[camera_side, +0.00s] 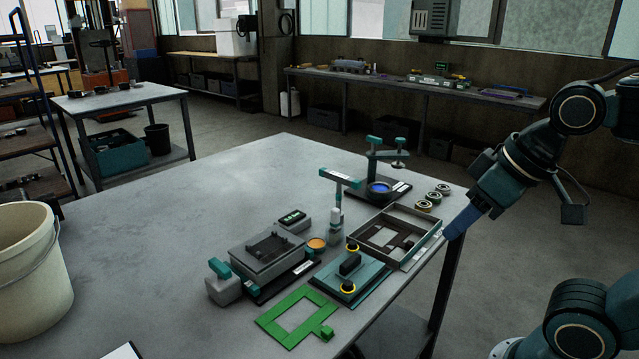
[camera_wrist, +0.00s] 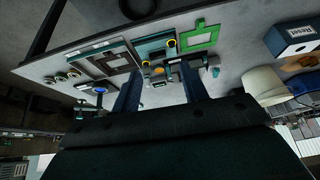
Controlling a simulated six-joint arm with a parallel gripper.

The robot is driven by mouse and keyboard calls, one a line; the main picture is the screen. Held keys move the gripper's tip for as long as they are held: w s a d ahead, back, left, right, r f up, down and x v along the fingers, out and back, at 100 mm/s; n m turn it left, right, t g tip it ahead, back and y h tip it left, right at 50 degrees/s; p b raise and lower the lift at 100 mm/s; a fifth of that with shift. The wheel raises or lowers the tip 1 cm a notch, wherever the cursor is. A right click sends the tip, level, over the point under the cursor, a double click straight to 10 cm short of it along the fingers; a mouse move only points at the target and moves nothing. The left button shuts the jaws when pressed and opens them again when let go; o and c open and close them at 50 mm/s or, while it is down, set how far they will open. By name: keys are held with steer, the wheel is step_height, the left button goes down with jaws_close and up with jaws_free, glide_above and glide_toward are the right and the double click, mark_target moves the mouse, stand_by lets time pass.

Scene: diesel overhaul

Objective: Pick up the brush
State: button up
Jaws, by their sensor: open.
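My gripper (camera_side: 462,223) is at the table's right edge in the side view, beside the right corner of a shallow grey tray (camera_side: 432,246). Its blue fingers point down and left. In the wrist view my gripper (camera_wrist: 160,86) shows two fingers set well apart with nothing held between them. I cannot make out a brush for certain in either view. The tray holds a few flat dark parts, too small to identify.
The grey table (camera_side: 190,190) carries a green frame (camera_side: 272,317), a teal plate with yellow rings (camera_side: 372,277), a grey fixture (camera_side: 268,256), two teal-topped stands and several bearing rings (camera_side: 434,198). A cream bucket (camera_side: 32,265) stands at left. The table's left-middle is clear.

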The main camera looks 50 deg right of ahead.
steer(key=w+d+r+m+g, duration=0.1)
steer(key=w+r+m, duration=0.3)
steer(key=w, duration=0.4)
steer(key=m+g, duration=0.5)
steer(key=m, duration=0.9)
glide_above(336, 209)
step_height(336, 209, down, 10)
steer(key=r, duration=0.1)
steer(key=shift+f, duration=0.25)
steer(key=shift+f, duration=0.1)
steer(key=shift+f, duration=4.2)
steer(key=shift+f, duration=2.6)
